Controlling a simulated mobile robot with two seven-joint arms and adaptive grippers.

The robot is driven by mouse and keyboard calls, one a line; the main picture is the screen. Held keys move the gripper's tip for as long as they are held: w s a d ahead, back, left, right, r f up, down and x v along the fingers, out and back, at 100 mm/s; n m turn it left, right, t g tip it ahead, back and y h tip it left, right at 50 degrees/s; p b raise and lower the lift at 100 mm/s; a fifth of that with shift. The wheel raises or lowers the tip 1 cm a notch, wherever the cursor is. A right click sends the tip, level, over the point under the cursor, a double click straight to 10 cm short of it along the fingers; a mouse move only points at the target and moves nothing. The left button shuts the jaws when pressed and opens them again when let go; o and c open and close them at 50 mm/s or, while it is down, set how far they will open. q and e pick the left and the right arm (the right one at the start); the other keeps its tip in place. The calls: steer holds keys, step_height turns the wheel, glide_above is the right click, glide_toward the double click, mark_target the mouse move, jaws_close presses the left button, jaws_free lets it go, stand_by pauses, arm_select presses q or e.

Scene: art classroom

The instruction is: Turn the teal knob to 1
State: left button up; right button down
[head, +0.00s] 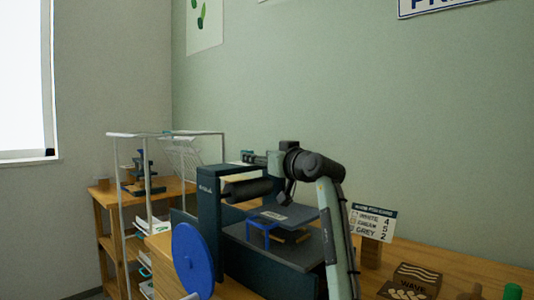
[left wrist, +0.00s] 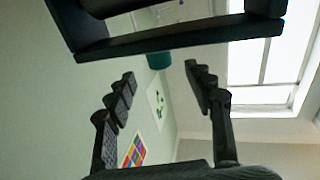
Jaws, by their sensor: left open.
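The teal knob (left wrist: 158,61) shows in the left wrist view, under the dark bar, in the gap between my fingertips. It looks beyond them and apart from them. Its pointer and marks cannot be read. My left gripper (left wrist: 159,78) is open and empty, with one dark finger on each side. In the head view my left gripper (head: 266,158) reaches leftward over the top of the dark press (head: 209,225). At that size I cannot make out the knob for certain there. My right gripper is not in view.
The press has a black roller (head: 247,190) and a blue wheel (head: 193,262) at its front. A white rack (head: 119,190) stands at the left.

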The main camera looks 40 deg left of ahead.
arm_select(q)
steer(key=p+x, duration=0.1)
steer(key=x, duration=0.6)
steer(key=shift+r, duration=0.15)
steer(key=shift+w+a+p, duration=0.15)
steer(key=shift+a+p, duration=0.15)
steer(key=shift+a, duration=0.05)
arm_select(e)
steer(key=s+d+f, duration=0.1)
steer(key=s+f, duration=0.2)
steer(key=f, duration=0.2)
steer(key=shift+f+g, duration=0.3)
arm_select(q)
steer(key=shift+c, duration=0.4)
steer(key=c, duration=1.1)
steer(key=shift+g, duration=0.3)
